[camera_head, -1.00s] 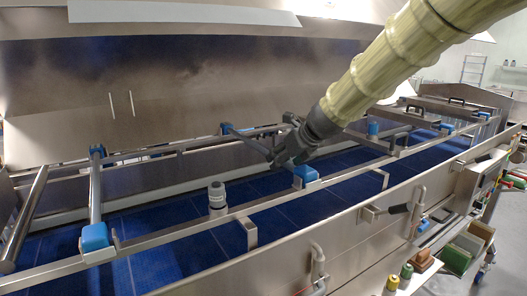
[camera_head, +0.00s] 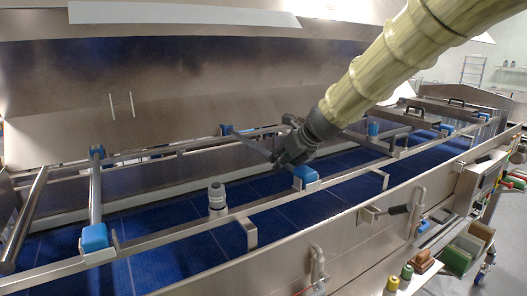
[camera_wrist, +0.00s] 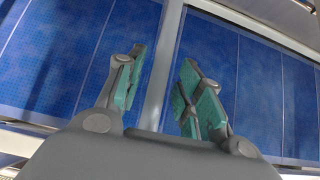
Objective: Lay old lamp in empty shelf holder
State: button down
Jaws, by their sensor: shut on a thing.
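My gripper (camera_head: 284,161) is above the blue belt, by the middle cross tube (camera_head: 250,145). In the wrist view its teal finger pads (camera_wrist: 162,92) stand on either side of this straight grey tube (camera_wrist: 166,45), shut on it. The tube slants between a blue block (camera_head: 226,129) at the far rail and another blue block (camera_head: 305,175) at the near rail. It may be the lamp, but I cannot tell for sure. My gripper hides its near part. I cannot make out a shelf holder.
Another cross tube (camera_head: 96,195) with blue end blocks lies at left. A grey cylinder (camera_head: 216,196) stands upright near the front rail (camera_head: 175,231). The raised steel hood (camera_head: 60,85) is behind. Small bins (camera_head: 457,259) and several bottles (camera_head: 406,272) are at lower right.

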jog(key=shift+r, duration=0.3)
jog(key=shift+r+p, duration=0.6)
jog(key=shift+r, duration=0.75)
jog(key=shift+r+p, duration=0.9)
jog(key=shift+r, duration=0.55)
jog(key=shift+r+p, duration=0.55)
jog(key=shift+r, duration=0.45)
jog(key=shift+d+f, duration=0.1)
